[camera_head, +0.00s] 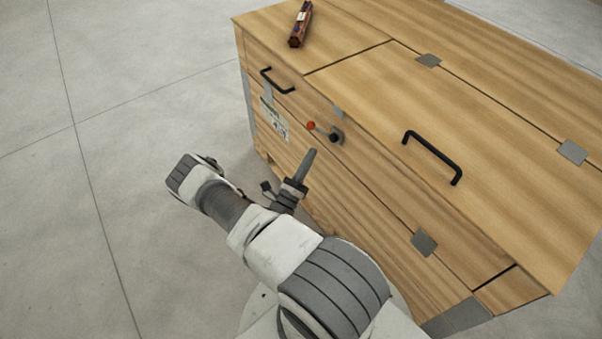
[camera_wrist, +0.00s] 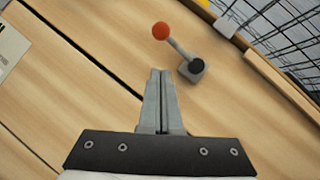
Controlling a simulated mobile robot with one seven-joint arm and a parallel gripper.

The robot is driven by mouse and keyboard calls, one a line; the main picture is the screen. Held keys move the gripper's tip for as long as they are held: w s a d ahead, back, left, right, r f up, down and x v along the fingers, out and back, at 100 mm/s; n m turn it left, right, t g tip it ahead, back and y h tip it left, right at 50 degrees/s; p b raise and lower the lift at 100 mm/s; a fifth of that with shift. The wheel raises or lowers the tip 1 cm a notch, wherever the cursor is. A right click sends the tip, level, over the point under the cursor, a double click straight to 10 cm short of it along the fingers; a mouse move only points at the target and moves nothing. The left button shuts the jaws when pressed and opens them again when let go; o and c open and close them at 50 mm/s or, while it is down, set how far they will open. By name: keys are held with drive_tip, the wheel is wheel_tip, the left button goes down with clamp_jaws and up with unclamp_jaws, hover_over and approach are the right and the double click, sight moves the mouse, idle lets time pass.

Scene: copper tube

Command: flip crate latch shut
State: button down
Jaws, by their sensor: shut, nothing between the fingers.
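The crate (camera_head: 365,185) is a large wooden box with metal plates. Its latch (camera_head: 325,132) sits on the front side, below the top edge. The latch has a dark round pivot, a grey lever and a red ball at the lever's end. In the head view the ball points left of the pivot. In the wrist view the latch (camera_wrist: 180,50) shows ahead of the fingertips, the ball up and left of the pivot. My gripper (camera_head: 312,152) is shut and empty, its fingertips just below the latch with a visible gap; it also shows in the wrist view (camera_wrist: 160,72).
A black handle (camera_head: 433,157) stands on the lid, and another black handle (camera_head: 277,82) is on the front at the left. A dark patterned tube (camera_head: 300,24) lies on top. A paper label (camera_head: 272,118) is on the front. Bare floor (camera_head: 110,130) lies left.

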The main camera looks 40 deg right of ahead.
sight(320, 131)
drive_tip(key=shift+w+d+r, duration=0.25)
drive_tip(key=shift+w+r, duration=0.15)
drive_tip(key=shift+r, duration=0.2)
drive_tip(key=shift+w+d+r, duration=0.3)
drive_tip(key=shift+w+r, duration=0.05)
drive_tip(key=shift+r, duration=0.3)
drive_tip(key=shift+w+d+r, duration=0.25)
drive_tip(key=shift+w+r, duration=0.15)
drive_tip(key=shift+r, duration=0.2)
